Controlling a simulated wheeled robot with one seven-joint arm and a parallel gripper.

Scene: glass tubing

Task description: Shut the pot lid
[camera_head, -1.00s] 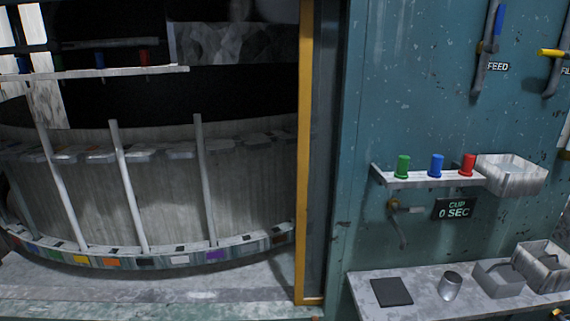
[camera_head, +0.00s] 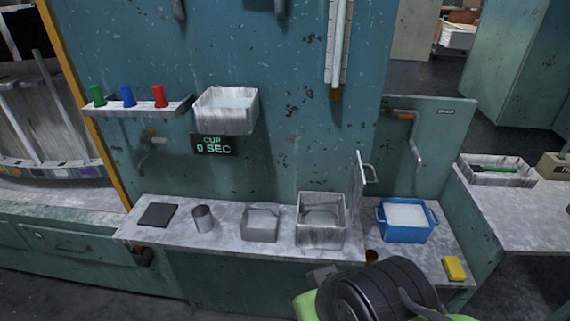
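A square grey metal pot (camera_head: 307,236) stands on the worktop near the middle of the camera_head view. Its top is open and a curved grey shape shows inside. A thin grey lid (camera_head: 356,187) stands upright at its right side, with a bar handle on its right face. The lid appears to be hinged at the pot's right edge; the joint is too small to be sure. A black and green part of my arm shows at the bottom, in front of the worktop and below the lid. My gripper's fingers are not in view.
A blue pot (camera_head: 405,235) with white contents stands close right of the lid, and a yellow block (camera_head: 454,268) lies in front of it. A smaller grey box (camera_head: 261,225), a metal cup (camera_head: 203,219) and a dark plate (camera_head: 158,214) stand to the left. A crank hangs behind.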

